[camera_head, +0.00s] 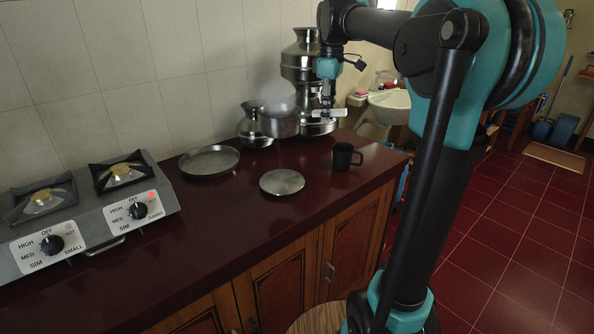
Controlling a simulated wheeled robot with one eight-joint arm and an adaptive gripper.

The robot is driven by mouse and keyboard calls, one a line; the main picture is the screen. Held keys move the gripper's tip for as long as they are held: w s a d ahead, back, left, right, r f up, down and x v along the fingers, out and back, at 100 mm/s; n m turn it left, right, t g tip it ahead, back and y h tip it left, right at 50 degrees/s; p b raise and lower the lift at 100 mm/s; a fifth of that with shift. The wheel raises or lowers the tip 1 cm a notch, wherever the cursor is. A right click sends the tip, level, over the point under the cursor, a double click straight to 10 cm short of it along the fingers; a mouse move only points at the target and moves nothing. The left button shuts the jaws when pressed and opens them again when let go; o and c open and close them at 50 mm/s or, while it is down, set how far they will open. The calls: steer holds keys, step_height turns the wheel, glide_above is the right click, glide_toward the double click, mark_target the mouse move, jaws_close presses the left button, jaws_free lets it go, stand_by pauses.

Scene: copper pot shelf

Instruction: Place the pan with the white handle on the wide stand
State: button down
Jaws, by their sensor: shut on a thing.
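A metal pan (279,122) with a white handle (330,113) is at the back of the dark red counter, in front of shiny metal pots. My gripper (327,104) points down and is shut on the white handle, at the right side of the pan. The pan looks upright; I cannot tell whether its bottom is clear of the counter. No piece is plainly marked as the wide stand. A wide, shallow round metal piece (208,161) lies on the counter between the pan and the stove, and a smaller flat metal disc (282,182) lies nearer the front.
A stack of metal pots (301,60) stands behind my gripper, and a small metal pot (250,123) is beside the pan. A black mug (345,156) stands right of the disc. A two-burner stove (85,205) fills the left. The counter's front middle (225,225) is bare.

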step_height(320, 180, down, 19)
stand_by(0.6)
steer(key=shift+f, duration=0.1)
steer(key=c, duration=1.3)
jaws_free()
steer(key=shift+c, duration=0.2)
step_height(320, 180, up, 12)
steer(key=shift+s, duration=0.1)
